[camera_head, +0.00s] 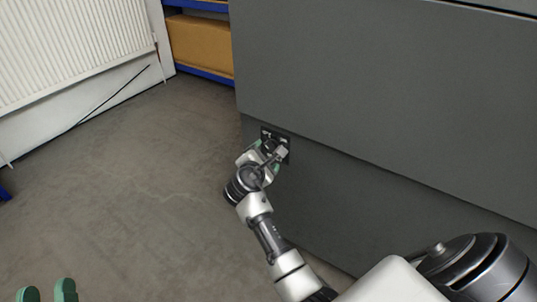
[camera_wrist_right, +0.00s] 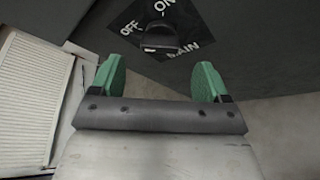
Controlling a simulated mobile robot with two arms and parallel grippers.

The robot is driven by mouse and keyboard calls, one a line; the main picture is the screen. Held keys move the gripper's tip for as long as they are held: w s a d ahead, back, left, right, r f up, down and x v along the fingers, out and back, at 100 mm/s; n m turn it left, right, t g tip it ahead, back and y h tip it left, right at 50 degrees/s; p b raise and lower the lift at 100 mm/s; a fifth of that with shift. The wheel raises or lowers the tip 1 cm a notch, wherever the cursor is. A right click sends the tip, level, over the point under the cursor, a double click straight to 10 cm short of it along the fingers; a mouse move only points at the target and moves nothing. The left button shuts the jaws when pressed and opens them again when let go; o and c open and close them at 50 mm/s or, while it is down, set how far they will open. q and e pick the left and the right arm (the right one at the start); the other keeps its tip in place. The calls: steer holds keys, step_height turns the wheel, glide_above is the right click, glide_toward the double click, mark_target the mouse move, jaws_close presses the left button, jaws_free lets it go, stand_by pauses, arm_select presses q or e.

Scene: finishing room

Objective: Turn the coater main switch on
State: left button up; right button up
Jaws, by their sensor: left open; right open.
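The coater main switch (camera_wrist_right: 160,38) is a black rotary knob on a dark plate with white OFF, ON and MAIN lettering. It sits on the grey coater side (camera_head: 380,80). In the head view its plate (camera_head: 284,139) is partly hidden behind my right gripper (camera_head: 268,156). My right gripper is open, its green fingertips (camera_wrist_right: 161,78) pointing at the switch. In the right wrist view the knob lies ahead, between the lines of the fingers, with nothing gripped. I cannot tell clearly which mark the knob points to. My left gripper (camera_head: 46,291) shows two green fingertips, apart and empty, at the bottom left.
A white radiator (camera_head: 75,45) stands on the wall at the upper left. A blue shelf with a cardboard box (camera_head: 200,46) is behind the coater's left edge. The grey floor (camera_head: 140,190) left of the coater is clear.

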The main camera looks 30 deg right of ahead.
mark_target(269, 150)
steer(key=b+x, duration=0.1)
steer(key=x, duration=0.2)
steer(key=shift+d+f, duration=0.1)
arm_select(q)
steer(key=shift+s+r+t+h, duration=0.4)
steer(key=shift+s+r+t, duration=0.3)
steer(key=shift+r+t, duration=0.4)
steer(key=shift+s+r+t+h, duration=0.4)
steer(key=shift+s+r+t, duration=0.3)
steer(key=shift+r+t, duration=0.35)
arm_select(e)
steer(key=shift+w+d+f, duration=0.15)
steer(key=shift+w+d, duration=0.35)
arm_select(q)
steer(key=shift+f, duration=0.1)
arm_select(e)
steer(key=shift+c, duration=0.2)
steer(key=c, duration=0.9)
